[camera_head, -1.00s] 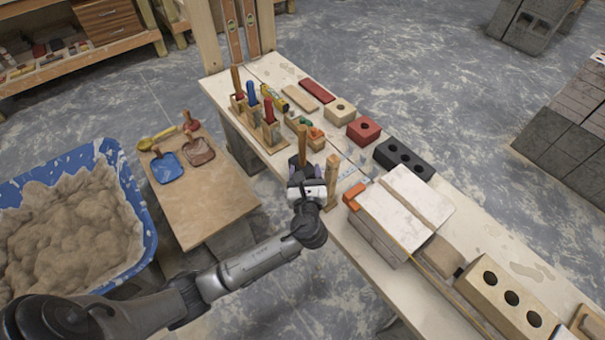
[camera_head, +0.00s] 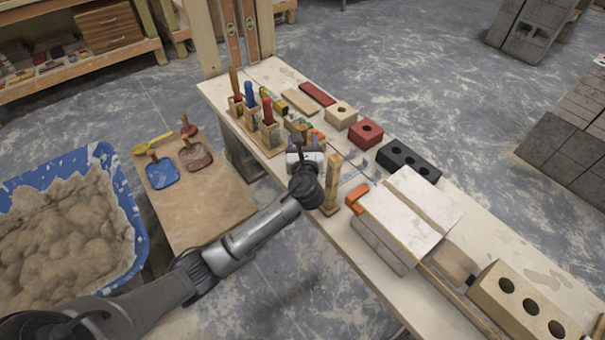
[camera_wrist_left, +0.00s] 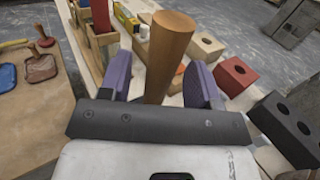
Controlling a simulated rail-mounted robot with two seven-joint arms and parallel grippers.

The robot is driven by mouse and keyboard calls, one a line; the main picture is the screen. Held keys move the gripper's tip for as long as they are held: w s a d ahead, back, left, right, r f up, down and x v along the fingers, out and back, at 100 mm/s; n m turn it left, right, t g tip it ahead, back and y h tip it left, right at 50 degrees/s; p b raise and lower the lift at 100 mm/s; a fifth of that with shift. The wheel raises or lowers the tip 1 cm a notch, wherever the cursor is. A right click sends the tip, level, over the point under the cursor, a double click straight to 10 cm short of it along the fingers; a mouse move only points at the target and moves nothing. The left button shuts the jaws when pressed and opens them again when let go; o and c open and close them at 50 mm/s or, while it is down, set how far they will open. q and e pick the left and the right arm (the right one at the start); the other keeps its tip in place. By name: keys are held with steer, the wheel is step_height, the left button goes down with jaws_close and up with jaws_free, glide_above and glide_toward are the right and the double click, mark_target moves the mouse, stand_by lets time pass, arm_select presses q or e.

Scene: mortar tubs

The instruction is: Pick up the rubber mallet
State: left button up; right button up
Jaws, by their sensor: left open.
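My left gripper (camera_head: 304,150) is over the near edge of the workbench, its arm coming in from the lower left. In the left wrist view its two purple fingers (camera_wrist_left: 161,68) are open, one on each side of an upright round wooden handle (camera_wrist_left: 168,50). The handle rises between the fingers, with gaps visible beside it. It appears to be the rubber mallet's handle; the mallet's head is hidden below the gripper. In the head view my gripper hides the handle. My right gripper is not in view.
An upright wooden piece (camera_head: 332,182) stands close to the right of my gripper. A wooden rack (camera_head: 263,138) of colour-handled tools is to the left. A red block (camera_head: 366,132), a black block (camera_head: 408,160) and pale slabs (camera_head: 405,215) lie rightward on the bench (camera_head: 345,245).

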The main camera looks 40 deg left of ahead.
arm_select(q)
steer(key=x, duration=0.2)
steer(key=shift+w+a+b, duration=0.15)
steer(key=shift+w+b, duration=0.05)
steer(key=shift+b, duration=0.15)
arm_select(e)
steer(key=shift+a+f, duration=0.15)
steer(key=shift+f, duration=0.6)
arm_select(q)
jaws_close()
steer(key=shift+r, duration=0.1)
